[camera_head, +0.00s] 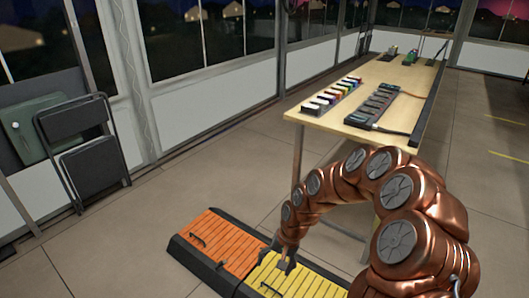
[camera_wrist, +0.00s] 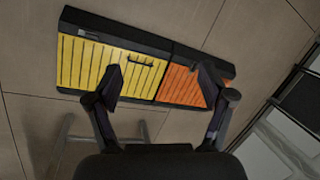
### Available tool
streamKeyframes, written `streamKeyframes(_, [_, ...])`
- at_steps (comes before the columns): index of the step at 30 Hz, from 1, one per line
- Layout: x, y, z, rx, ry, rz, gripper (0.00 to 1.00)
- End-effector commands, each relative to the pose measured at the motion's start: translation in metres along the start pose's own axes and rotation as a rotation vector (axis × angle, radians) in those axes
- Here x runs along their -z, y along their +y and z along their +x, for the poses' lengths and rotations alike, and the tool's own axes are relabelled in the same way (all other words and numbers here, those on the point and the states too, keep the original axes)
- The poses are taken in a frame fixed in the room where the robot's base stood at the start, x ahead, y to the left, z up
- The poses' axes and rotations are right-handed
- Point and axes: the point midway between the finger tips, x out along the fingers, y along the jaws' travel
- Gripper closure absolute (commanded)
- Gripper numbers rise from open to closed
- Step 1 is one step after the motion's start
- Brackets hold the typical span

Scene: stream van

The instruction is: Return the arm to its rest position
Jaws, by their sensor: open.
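My copper-coloured arm arches from the lower right of the head view and reaches down toward the floor. My gripper (camera_head: 283,264) is at its end, above the yellow panel (camera_head: 297,282) of a low dark-framed floor unit. In the wrist view my gripper (camera_wrist: 162,84) has its two dark fingers spread apart with nothing between them. The yellow panel (camera_wrist: 75,68) and the orange panel (camera_wrist: 178,87) lie beyond the fingertips there. The gap between fingertips and panel is hard to judge.
A wooden table (camera_head: 330,116) holds a row of coloured items (camera_head: 331,96) and a dark power strip (camera_head: 373,108). Folding chairs (camera_head: 90,150) lean at the left wall. The orange panel (camera_head: 216,240) lies left of the yellow one. Tiled floor (camera_head: 190,190) between is clear.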

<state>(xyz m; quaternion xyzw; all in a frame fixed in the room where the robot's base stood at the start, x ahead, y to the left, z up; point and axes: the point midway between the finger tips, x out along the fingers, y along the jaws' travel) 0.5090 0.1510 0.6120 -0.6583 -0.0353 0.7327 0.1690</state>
Motion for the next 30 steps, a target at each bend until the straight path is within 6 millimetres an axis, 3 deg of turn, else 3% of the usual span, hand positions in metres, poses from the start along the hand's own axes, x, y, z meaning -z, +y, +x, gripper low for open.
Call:
streamKeyframes(1, [-0.009, -0.007, -0.027, 0.004, 0.003, -0.024, 0.19])
streamKeyframes(12, [-0.080, -0.010, -0.153, -0.046, -0.011, -0.179, 0.19])
streamKeyframes(21, [-0.144, 0.012, -0.240, -0.123, -0.015, -0.250, 0.19])
streamKeyframes(30, [-0.212, 0.046, -0.310, -0.209, -0.021, -0.265, 0.19])
